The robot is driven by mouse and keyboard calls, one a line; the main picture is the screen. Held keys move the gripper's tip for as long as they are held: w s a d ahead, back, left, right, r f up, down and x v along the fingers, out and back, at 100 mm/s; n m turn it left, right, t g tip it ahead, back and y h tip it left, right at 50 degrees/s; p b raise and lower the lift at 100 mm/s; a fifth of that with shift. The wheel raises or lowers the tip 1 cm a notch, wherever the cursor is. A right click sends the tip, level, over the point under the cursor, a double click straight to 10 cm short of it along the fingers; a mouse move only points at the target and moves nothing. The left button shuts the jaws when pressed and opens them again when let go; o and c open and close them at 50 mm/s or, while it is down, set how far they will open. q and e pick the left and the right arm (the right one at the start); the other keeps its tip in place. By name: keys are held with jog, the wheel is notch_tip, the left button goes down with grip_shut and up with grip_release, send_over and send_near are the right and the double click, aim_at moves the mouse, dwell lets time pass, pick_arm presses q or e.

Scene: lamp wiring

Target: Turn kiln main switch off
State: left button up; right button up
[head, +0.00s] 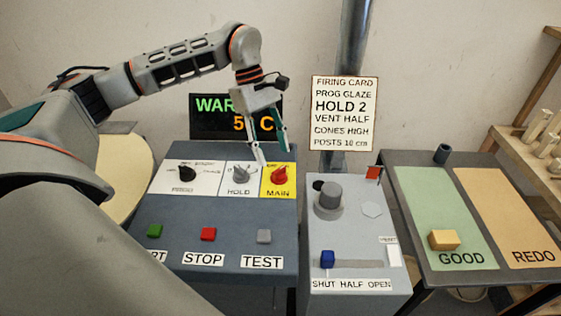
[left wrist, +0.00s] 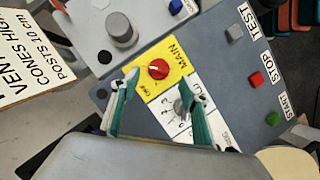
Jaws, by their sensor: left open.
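The kiln main switch is a red rotary knob (head: 279,175) on a yellow plate labelled MAIN (head: 278,194), at the right end of the control panel's upper row. In the left wrist view the red knob (left wrist: 158,69) lies just beyond and between the fingertips, with a pale mark on it. I cannot tell its setting for sure. My left gripper (head: 274,155) is open and empty, pointing down just above the MAIN plate. Its two teal fingers (left wrist: 160,84) are spread wide in the left wrist view. My right gripper is not in view.
The grey HOLD knob (head: 240,174) sits close left of MAIN, with a black knob (head: 187,174) further left. Green, red and grey buttons line the front. A vent box (head: 350,262) stands close right. A display (head: 208,118) behind is partly hidden by my arm.

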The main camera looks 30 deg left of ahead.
aim_at(279, 168)
pick_arm(q)
jog(key=shift+x, duration=2.6)
jog(key=c, duration=1.1)
